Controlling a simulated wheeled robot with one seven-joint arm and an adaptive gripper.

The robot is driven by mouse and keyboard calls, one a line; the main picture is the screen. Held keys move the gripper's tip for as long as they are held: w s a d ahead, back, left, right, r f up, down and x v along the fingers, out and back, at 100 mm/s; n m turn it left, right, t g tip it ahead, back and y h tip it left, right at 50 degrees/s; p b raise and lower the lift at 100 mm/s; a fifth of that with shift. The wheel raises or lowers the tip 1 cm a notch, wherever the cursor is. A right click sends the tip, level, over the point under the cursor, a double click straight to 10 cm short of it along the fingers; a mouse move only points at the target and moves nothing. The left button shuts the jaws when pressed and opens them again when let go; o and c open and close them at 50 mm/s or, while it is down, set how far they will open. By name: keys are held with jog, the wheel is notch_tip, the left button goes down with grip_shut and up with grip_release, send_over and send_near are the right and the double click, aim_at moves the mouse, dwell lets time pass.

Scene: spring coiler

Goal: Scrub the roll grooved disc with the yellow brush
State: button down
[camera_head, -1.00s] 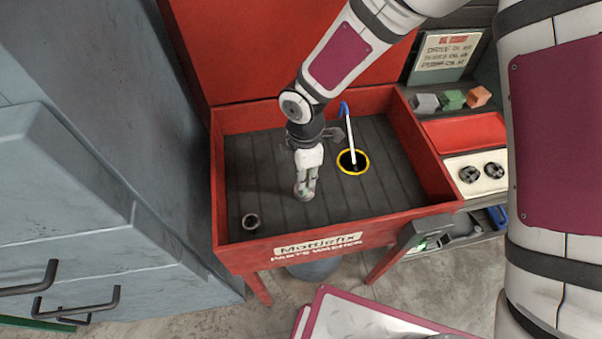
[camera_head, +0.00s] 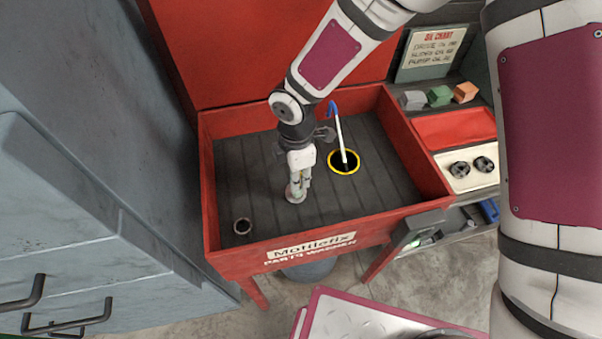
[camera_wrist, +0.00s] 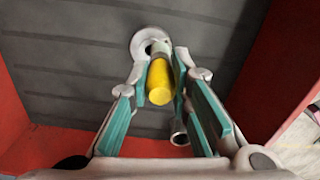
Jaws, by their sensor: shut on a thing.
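My gripper (camera_head: 299,180) points down into the red washer basin and is shut on the yellow brush (camera_wrist: 160,82). In the wrist view, the brush stands between the teal finger pads, its yellow end toward the camera. Its far end is over a pale round disc (camera_wrist: 137,38) on the dark slatted floor. The disc also shows just below my fingers in the head view (camera_head: 293,194). It looks like the roll grooved disc, but I cannot make out grooves. Whether the bristles touch it is hidden by the brush.
The red parts washer (camera_head: 209,190) has raised walls. A small dark ring (camera_head: 243,227) lies front left on its floor. A yellow-rimmed hole (camera_head: 344,171) with a blue-tipped white tube (camera_head: 340,132) is right of my gripper. Coloured blocks (camera_head: 440,95) and a white tray (camera_head: 466,183) stand right.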

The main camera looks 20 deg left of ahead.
jog(key=shift+s+a, duration=0.4)
jog(key=shift+a, duration=0.35)
jog(key=shift+w+d, duration=0.4)
jog(key=shift+d, duration=0.3)
jog(key=shift+w+d, duration=0.4)
jog(key=shift+d, duration=0.3)
jog(key=shift+s+a+b, duration=0.25)
jog(key=shift+s+a, duration=0.15)
jog(key=shift+a, duration=0.3)
jog(key=shift+s+a+b, duration=0.25)
jog(key=shift+s+a, duration=0.15)
jog(key=shift+a, duration=0.3)
jog(key=shift+w+d, duration=0.4)
jog(key=shift+d, duration=0.35)
jog(key=shift+w+d, duration=0.4)
jog(key=shift+d, duration=0.3)
jog(key=shift+s+a, duration=0.45)
jog(key=shift+a, duration=0.35)
jog(key=shift+s+a+b, duration=0.35)
jog(key=shift+a, duration=0.25)
jog(key=shift+w+d, duration=0.4)
jog(key=shift+d, duration=0.25)
jog(key=shift+w+d, duration=0.4)
jog(key=shift+d, duration=0.3)
jog(key=shift+s+a+b, duration=0.15)
jog(key=shift+s+a, duration=0.3)
jog(key=shift+a, duration=0.25)
jog(key=shift+s+a+b, duration=0.15)
jog(key=shift+s+a, duration=0.25)
jog(key=shift+a, duration=0.25)
